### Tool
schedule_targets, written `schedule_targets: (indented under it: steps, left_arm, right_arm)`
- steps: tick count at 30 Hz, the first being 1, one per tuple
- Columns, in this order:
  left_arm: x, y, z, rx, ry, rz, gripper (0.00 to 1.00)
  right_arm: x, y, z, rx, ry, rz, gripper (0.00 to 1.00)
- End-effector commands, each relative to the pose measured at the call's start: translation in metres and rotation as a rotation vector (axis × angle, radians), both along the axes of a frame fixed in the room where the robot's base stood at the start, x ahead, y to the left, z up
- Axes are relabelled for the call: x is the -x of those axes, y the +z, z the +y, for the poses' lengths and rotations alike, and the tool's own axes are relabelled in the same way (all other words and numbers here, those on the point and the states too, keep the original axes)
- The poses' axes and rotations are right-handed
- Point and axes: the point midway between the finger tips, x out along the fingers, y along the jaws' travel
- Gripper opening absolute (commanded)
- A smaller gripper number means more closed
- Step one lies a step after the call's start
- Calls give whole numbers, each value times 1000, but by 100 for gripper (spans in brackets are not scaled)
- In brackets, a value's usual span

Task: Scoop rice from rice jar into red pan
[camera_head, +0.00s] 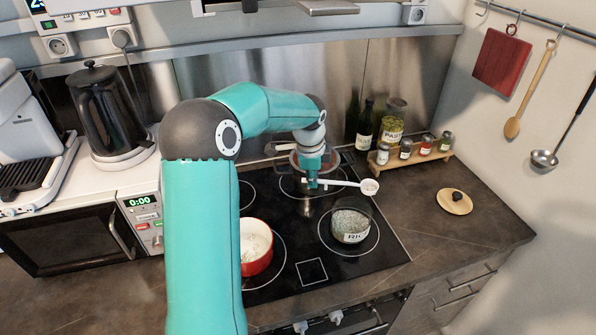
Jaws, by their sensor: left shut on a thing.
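My left gripper (312,182) is shut on the handle of a white scoop (345,184), above the cooktop. The scoop points right, and its round bowl is up and to the right of the rice jar; its contents are too small to tell for sure. The glass rice jar (350,226) stands open on the front right burner, with pale rice inside and a label on its front. The red pan (264,262) is on the front left burner, with some white grains inside; my left arm covers its left part. My right gripper is not in view.
A round wooden lid (455,202) lies on the counter at right. A spice rack (415,156) with small jars, a dark bottle (365,128) and a pasta jar (391,128) stand behind. A pot (284,165) is partly hidden by my arm. A kettle (107,112) stands at left.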

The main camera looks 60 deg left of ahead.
Motion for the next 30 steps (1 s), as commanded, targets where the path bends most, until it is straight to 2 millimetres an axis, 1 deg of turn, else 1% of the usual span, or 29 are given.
schedule_targets:
  steps: [1, 5, 8, 11, 12, 14, 15, 16, 18, 21, 24, 25, 27, 30]
  left_arm:
    - [-11, -7, -16, 2, 16, 2, 0]
    - [-35, -22, -55, 2, 105, 4, 0]
    - [-53, -34, -88, 0, 182, 3, 0]
    - [-68, -45, -125, -1, 262, 4, 0]
    - [-74, -50, -141, -1, 297, 3, 0]
    - [-82, -56, -166, -2, 349, 3, 0]
    - [-86, -61, -182, -2, 386, 3, 0]
    - [-89, -64, -195, -3, 413, 3, 0]
    - [-95, -71, -225, -3, 476, 3, 0]
    - [-100, -79, -263, -3, 562, 3, 0]
    - [-102, -86, -294, -2, 631, 1, 0]
    - [-102, -87, -301, -2, 647, 2, 0]
    - [-102, -89, -313, -2, 679, 0, 0]
    - [-102, -91, -323, -1, 706, 0, 0]
  right_arm:
    - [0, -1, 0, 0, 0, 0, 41]
    - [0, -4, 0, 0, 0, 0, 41]
    - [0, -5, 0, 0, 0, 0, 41]
    - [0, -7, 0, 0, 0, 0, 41]
    - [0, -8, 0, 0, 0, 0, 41]
    - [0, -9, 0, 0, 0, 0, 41]
    - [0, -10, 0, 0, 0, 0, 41]
    - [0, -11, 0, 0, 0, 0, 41]
    - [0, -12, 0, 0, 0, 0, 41]
    - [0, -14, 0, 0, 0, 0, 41]
    - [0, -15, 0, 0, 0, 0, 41]
    - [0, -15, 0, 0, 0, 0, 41]
    - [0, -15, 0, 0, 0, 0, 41]
    - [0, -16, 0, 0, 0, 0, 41]
